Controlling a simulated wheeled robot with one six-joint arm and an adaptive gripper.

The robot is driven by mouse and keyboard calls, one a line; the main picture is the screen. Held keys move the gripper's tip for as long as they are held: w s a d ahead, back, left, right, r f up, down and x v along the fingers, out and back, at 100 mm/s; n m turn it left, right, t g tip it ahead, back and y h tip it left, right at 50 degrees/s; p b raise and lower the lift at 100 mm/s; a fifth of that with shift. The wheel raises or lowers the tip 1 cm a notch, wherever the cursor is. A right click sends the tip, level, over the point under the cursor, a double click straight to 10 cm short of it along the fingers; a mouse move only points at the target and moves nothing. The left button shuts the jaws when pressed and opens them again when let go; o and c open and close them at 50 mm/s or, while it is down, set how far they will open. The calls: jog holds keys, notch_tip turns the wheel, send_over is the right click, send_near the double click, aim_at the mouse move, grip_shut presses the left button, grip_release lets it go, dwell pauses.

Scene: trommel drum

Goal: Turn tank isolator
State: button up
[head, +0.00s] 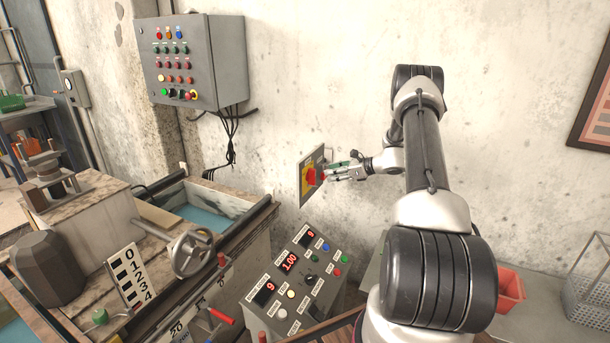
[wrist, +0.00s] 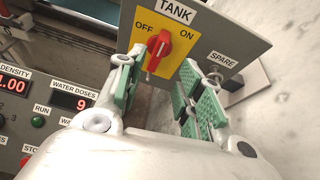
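The tank isolator is a red rotary knob (wrist: 158,46) on a yellow plate marked OFF at left and ON at right, under a TANK label (wrist: 175,11). Its handle stands close to upright in the wrist view, and I cannot tell exactly where it points. In the head view the red knob (head: 311,176) is on the small grey wall box (head: 304,192). My gripper (head: 338,171) is just in front of it. In the wrist view my gripper (wrist: 163,64) is open, its green-padded fingers on either side of the knob's line. Contact is not clear.
A SPARE key switch (wrist: 213,77) is on the same box, close to my right finger. A control console (head: 292,283) with red displays stands below. A large control cabinet (head: 192,62) hangs at upper left with cables beneath. A handwheel (head: 192,252) is at lower left.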

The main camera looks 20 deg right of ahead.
aim_at(315, 175)
jog(key=shift+m, duration=0.5)
jog(key=x, duration=0.7)
jog(key=shift+w+a, duration=0.25)
jog(key=shift+a, duration=0.15)
grip_shut()
